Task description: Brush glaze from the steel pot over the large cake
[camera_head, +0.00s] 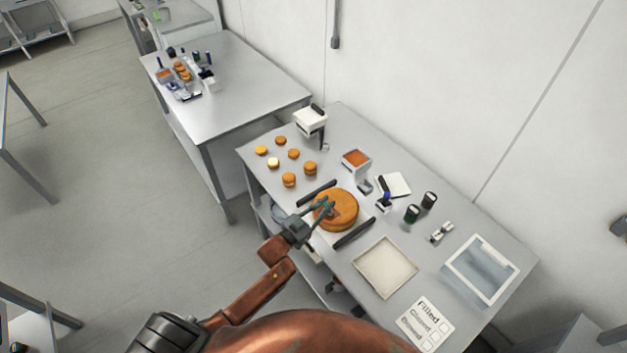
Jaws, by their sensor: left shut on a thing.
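The large cake (345,217) is a round, orange-brown disc on a pale board between two dark bars on the table. My left gripper (325,207) is over the cake's left part, shut on a thin tool, apparently the brush. Its fingers hide most of the tool, and a darker patch shows at its tip; I cannot tell whether the tip touches the cake. No steel pot can be made out for certain. A small grey item (365,186) and a square pale tub with orange-brown contents (357,159) stand behind the cake. My right gripper is not in view.
Several small round cakes (289,180) stand at the table's left end near a white device (311,121). Dark jars (412,213) and a blue-topped item (384,203) stand right of the cake. A pale tray (386,267) and a lettered card (426,322) lie nearer the front.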

